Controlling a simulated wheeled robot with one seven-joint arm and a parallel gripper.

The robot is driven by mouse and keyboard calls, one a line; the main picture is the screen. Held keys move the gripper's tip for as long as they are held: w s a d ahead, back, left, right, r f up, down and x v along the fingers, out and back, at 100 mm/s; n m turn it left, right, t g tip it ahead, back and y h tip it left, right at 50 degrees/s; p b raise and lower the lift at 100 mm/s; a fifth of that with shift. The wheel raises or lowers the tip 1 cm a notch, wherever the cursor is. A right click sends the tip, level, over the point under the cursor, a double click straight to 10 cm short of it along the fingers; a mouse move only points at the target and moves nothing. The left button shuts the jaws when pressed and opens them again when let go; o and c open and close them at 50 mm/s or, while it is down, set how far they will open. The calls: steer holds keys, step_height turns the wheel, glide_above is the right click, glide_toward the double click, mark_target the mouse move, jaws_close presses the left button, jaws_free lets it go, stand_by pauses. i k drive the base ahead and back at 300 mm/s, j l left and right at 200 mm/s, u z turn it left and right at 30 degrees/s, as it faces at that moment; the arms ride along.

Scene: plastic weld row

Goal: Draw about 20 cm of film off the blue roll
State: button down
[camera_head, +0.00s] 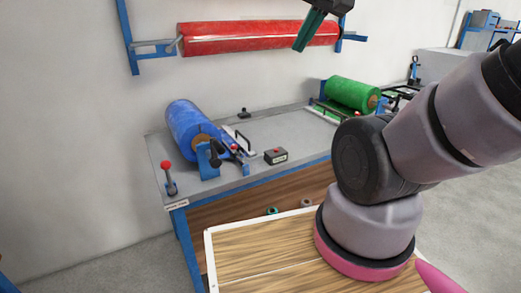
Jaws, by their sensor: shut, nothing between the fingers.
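The blue roll (186,122) lies on its side at the left of the grey bench, its brown core end facing me. A blue bracket (208,160) with a black knob stands at that end. I cannot make out a loose film edge on the roll. My gripper (302,44) shows at the top of the picture, with dark green fingers pointing down. It is shut and empty, in front of the red roll (235,37) in the picture, above and to the right of the blue roll and well apart from it.
A red-knobbed lever (169,180) stands at the left front corner of the bench (285,128). A small black box with a red button (276,156) sits near the front edge. A green roll (350,93) lies further right. My arm covers the right side. The bench middle is clear.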

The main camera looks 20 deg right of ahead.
mark_target(250, 153)
steer(key=i+l, duration=0.15)
steer(key=i, duration=0.3)
steer(key=i+l+u, duration=0.1)
steer(key=i, duration=0.3)
